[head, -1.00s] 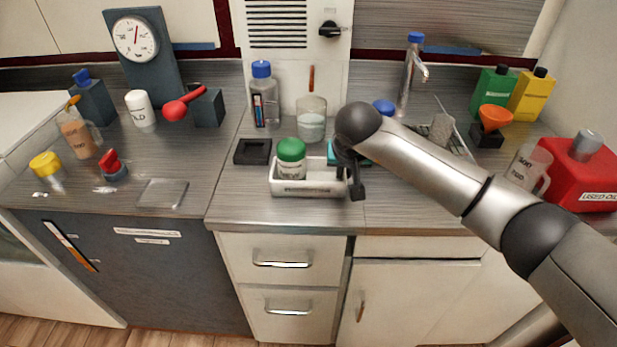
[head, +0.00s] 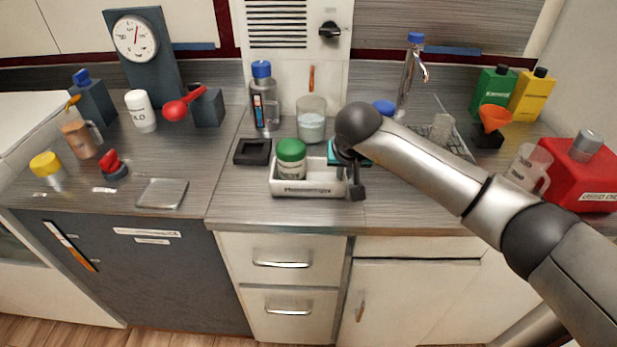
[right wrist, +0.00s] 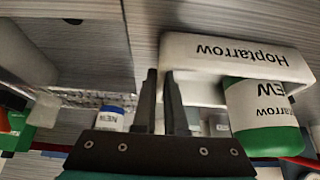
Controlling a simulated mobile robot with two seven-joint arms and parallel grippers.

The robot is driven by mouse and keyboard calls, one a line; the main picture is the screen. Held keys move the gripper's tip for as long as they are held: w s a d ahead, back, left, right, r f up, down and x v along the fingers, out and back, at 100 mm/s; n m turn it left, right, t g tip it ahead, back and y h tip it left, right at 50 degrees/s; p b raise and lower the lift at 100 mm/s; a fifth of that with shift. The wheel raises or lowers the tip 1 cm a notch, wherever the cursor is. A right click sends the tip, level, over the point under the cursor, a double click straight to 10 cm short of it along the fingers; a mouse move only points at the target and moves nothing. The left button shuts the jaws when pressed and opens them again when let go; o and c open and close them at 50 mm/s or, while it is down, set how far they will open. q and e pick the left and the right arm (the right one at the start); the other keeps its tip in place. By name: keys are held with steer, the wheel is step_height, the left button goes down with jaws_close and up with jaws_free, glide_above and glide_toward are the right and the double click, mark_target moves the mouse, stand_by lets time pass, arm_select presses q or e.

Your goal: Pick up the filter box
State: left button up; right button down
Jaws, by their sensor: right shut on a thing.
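The filter box (head: 316,191) is a white open box with dark lettering. It sits upright on the grey counter in the middle of the head view. It also shows upside down in the right wrist view (right wrist: 205,50). A green-capped white jar (head: 291,155) stands inside it. My right gripper (head: 352,190) points down at the box's right end. In the right wrist view its two dark fingers (right wrist: 161,75) are close together at that end, shut on the end wall. The exact contact is partly hidden. My left gripper is not in view.
A black square holder (head: 252,151) lies left of the box. A tap (head: 408,75) and a wire rack (head: 458,143) are at the back right. The counter in front is clear.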

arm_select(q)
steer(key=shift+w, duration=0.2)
arm_select(e)
steer(key=shift+r, duration=0.15)
steer(key=shift+w+r, duration=0.1)
steer(key=shift+r, duration=0.15)
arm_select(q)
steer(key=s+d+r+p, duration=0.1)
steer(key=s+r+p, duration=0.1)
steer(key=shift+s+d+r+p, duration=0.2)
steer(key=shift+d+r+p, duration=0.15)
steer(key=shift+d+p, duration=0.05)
arm_select(e)
step_height(320, 180, up, 19)
steer(key=shift+r, duration=0.2)
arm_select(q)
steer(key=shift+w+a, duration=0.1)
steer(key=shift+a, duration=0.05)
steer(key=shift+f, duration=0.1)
arm_select(e)
steer(key=shift+f, duration=0.15)
